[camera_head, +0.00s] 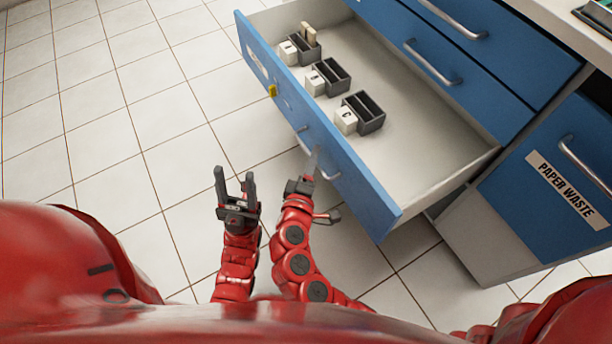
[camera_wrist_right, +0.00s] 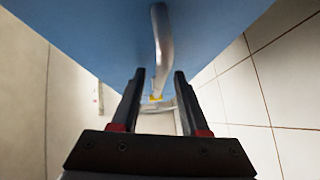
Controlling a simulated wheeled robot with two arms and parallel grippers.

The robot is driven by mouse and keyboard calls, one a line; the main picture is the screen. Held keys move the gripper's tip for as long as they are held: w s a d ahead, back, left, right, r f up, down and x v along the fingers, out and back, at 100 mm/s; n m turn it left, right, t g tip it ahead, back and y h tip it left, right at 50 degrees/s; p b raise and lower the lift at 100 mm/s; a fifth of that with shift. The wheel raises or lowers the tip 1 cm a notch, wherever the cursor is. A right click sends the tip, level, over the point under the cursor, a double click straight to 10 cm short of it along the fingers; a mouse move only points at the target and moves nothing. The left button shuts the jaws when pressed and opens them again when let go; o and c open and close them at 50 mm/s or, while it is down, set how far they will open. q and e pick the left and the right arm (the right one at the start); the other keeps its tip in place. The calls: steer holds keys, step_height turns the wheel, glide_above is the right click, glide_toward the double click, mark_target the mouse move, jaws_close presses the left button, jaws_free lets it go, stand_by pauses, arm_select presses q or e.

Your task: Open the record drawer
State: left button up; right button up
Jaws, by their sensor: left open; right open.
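The record drawer (camera_head: 350,170) is blue-fronted and stands pulled well out of the cabinet. Several small black bins with white lettered tabs sit inside it. Its metal bar handle (camera_head: 318,160) runs along the front and is partly hidden by my right gripper. My right gripper (camera_head: 312,165) is at the handle; in the right wrist view its two fingers stand apart with the handle (camera_wrist_right: 160,50) between and above them. I cannot tell whether they touch it. My left gripper (camera_head: 234,180) is open and empty, over the floor left of the drawer front.
A yellow piece (camera_head: 272,91) sits on the drawer front. The cabinet has more closed blue drawers (camera_head: 440,60) behind, and a panel labelled PAPER WASTE (camera_head: 560,185) at the right. Tiled floor (camera_head: 110,130) to the left is clear.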

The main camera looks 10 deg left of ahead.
steer(key=s+a+r+p, duration=0.1)
steer(key=s, duration=0.7)
steer(key=s+a+r+p, duration=0.1)
steer(key=s+p, duration=0.1)
steer(key=s, duration=0.6)
steer(key=shift+s+r+p, duration=0.25)
steer(key=shift+s+p, duration=0.05)
steer(key=shift+s, duration=0.1)
